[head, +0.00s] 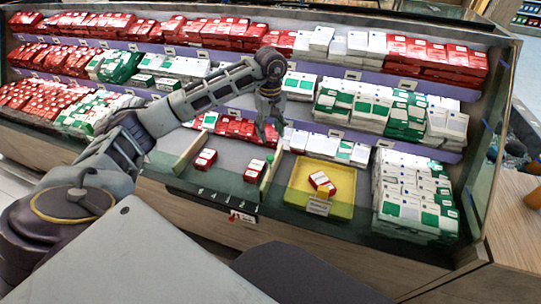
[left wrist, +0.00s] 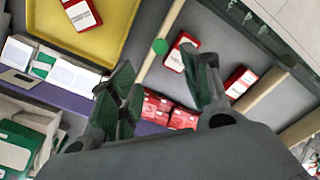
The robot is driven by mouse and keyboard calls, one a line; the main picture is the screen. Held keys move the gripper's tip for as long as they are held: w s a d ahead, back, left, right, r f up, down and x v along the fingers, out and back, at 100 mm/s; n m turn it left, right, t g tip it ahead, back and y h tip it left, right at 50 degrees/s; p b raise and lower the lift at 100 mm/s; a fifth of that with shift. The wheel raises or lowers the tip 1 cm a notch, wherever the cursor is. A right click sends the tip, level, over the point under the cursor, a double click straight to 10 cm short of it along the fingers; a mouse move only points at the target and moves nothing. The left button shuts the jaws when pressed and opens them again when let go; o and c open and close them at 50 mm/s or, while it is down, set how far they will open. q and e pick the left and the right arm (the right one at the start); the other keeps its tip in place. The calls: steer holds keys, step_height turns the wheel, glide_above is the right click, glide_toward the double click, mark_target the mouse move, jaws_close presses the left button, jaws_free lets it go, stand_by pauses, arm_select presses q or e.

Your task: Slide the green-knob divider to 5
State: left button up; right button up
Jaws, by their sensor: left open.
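The divider (head: 268,174) is a pale upright strip with a green knob (head: 270,158), between the grey bay with red boxes and the yellow tray. In the left wrist view the green knob (left wrist: 159,46) sits on the pale divider (left wrist: 172,22). My left gripper (head: 268,136) hangs above and behind the knob, pointing down. In the wrist view its fingers (left wrist: 158,66) are apart, one on either side of the divider's line, with nothing between them gripped. I cannot tell the exact height gap. The small white marks (head: 220,197) on the front edge are too small to read.
Two red-and-white boxes, one (head: 205,160) and another (head: 254,170), lie in the grey bay. A fixed pale wall (head: 188,151) bounds it on the left. Stocked shelves rise behind.

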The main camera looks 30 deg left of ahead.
mark_target(270, 157)
arm_select(q)
step_height(270, 157, down, 11)
steer(key=shift+r+b, duration=0.1)
steer(key=shift+b, duration=0.6)
steer(key=shift+f, duration=0.6)
arm_select(e)
steer(key=shift+w+a+r, duration=0.1)
steer(key=shift+a+r, duration=0.1)
steer(key=shift+r, duration=0.75)
steer(key=shift+a+r, duration=0.25)
steer(key=shift+r, duration=0.75)
steer(key=shift+w+a+r, duration=0.1)
steer(key=shift+a+r, duration=0.1)
steer(key=shift+r, duration=0.75)
steer(key=shift+s, duration=0.2)
arm_select(q)
steer(key=c, duration=0.4)
jaws_close()
arm_select(e)
steer(key=shift+f, duration=0.2)
